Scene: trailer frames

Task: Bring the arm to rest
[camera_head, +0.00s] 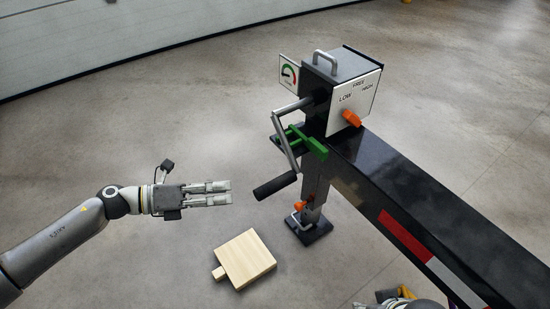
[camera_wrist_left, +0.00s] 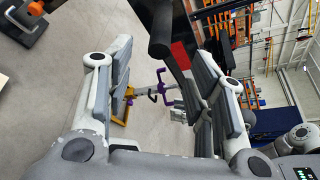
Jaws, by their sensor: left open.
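My left gripper (camera_head: 205,193) reaches in from the left of the head view, with its fingers pointing right. It is open and empty, above bare floor. A winch-like box (camera_head: 345,90) with a crank stands to its right. The crank's black handle (camera_head: 275,185) hangs a short way right of the fingertips, apart from them in the picture. In the left wrist view the gripper's two fingers (camera_wrist_left: 165,75) stand wide apart, with a dark bar behind them. Part of a grey arm, likely my right, shows at the bottom edge of the head view; its fingers are not clear.
A black trailer beam (camera_head: 430,205) with red and white tape runs to the lower right. A wooden board (camera_head: 245,259) lies on the floor. Floor at the upper left is clear.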

